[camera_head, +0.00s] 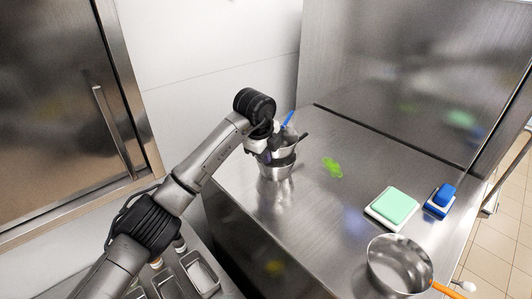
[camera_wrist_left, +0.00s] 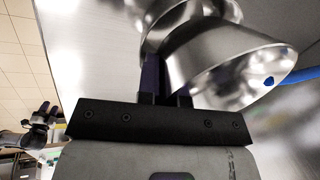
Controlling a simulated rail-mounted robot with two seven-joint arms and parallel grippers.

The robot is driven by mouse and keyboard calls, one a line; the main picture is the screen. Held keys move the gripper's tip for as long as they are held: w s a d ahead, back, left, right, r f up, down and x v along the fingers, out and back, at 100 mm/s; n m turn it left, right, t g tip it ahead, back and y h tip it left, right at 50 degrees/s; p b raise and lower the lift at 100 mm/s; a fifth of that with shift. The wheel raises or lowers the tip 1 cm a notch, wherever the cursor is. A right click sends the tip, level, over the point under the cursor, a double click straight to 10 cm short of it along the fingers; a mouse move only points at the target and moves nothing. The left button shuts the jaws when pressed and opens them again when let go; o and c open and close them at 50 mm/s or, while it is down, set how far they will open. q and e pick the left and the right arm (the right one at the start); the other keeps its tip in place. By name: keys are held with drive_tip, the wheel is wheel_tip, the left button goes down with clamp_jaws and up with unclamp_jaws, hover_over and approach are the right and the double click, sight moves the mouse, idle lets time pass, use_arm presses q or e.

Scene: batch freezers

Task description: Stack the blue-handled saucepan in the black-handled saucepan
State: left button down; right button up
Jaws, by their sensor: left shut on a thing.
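The blue-handled saucepan (camera_head: 287,143) is a small steel pan, its blue handle pointing up and away. My left gripper (camera_head: 264,156) is shut on its wall, at the left side. In the left wrist view the pan (camera_wrist_left: 215,62) is tilted beside the dark fingers (camera_wrist_left: 163,82), with the blue handle at right. The black-handled saucepan (camera_head: 276,173) stands on the steel table directly below, its black handle pointing up and right. The held pan overlaps its opening; I cannot tell whether they touch. Another steel pan surface shows behind in the wrist view (camera_wrist_left: 185,12).
An orange-handled saucepan (camera_head: 398,264) stands at the table's front right. Steel walls rise behind. Metal trays (camera_head: 202,273) sit lower left.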

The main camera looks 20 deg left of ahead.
use_arm(q)
drive_tip(key=shift+f, duration=0.35)
drive_tip(key=c, duration=1.3)
unclamp_jaws()
drive_tip(key=shift+o, duration=0.2)
